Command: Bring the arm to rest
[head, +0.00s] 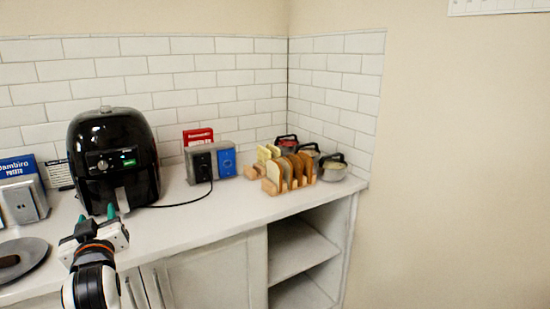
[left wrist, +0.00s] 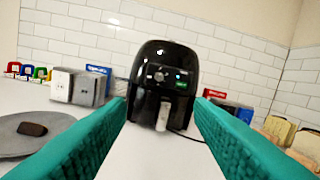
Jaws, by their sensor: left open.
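My left gripper (head: 97,213) is over the counter front in the head view, in front of the black air fryer (head: 112,158). Its two green fingers stand wide apart in the left wrist view (left wrist: 160,125), with nothing between them. The air fryer (left wrist: 163,85) stands farther back, apart from the fingers. My left arm (head: 92,280) reaches up from the bottom left of the head view. My right gripper is in neither view.
A toast rack (head: 288,172) with bread slices and several lidded jars (head: 333,166) stand in the corner. A grey plate (head: 22,262) with a dark item lies at left. A black cord crosses the counter (head: 215,208). Open shelves (head: 297,248) are below right.

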